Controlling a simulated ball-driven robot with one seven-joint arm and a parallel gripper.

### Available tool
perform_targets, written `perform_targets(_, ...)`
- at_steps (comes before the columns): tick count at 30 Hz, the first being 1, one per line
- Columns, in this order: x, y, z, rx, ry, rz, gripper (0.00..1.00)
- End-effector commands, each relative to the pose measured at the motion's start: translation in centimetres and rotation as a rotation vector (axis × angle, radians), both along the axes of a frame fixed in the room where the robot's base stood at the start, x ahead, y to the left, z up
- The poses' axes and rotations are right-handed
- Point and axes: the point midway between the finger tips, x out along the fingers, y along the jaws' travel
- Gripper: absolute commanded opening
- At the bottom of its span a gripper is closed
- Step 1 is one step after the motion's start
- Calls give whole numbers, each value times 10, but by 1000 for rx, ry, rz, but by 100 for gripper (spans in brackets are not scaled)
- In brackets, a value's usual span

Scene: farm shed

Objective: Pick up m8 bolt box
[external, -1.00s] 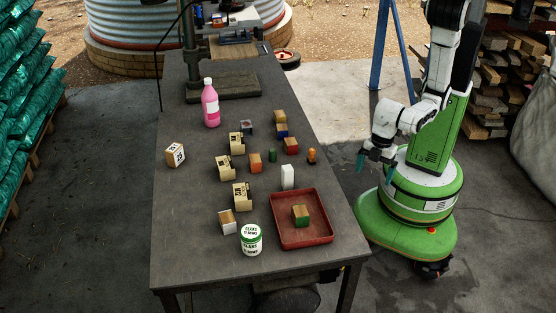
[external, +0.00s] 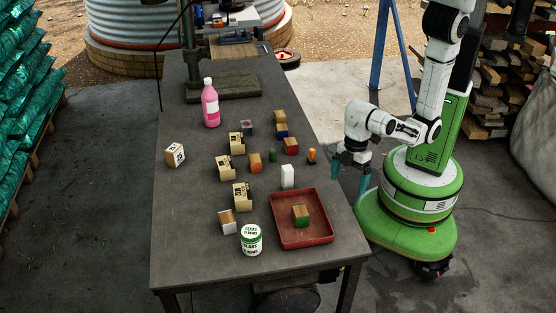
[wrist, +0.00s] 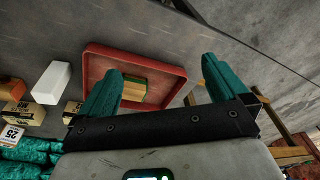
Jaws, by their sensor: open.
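Several tan cardboard boxes with dark print stand on the table: one at the back (external: 236,141), one in the middle (external: 223,169) and one nearer the front (external: 241,197). Their labels are too small to tell which is the m8 bolt box. Tan printed boxes also show at the left edge of the wrist view (wrist: 15,114). My gripper (external: 350,178) is open and empty, with teal fingers, just off the table's right edge. It is to the right of the boxes, apart from them. In the wrist view my gripper (wrist: 160,72) has its fingers spread, with the tray beyond them.
A red tray (external: 318,238) holding a green-and-wood block (external: 300,213) lies at the table's front right. A white block (external: 287,176), orange block (external: 255,162), green-labelled can (external: 251,241) and pink bottle (external: 210,104) stand around the boxes. The table's left front is clear.

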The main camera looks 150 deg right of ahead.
Motion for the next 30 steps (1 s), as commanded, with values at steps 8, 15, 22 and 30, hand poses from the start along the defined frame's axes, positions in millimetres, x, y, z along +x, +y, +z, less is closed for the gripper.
perform_targets(8,79,-128,-19,-8,-103,-171,100)
perform_targets(15,84,-279,2,-69,-159,-324,100)
perform_targets(22,53,-371,27,-119,-172,-423,100)
perform_targets(30,23,-420,35,-147,-168,-481,100)
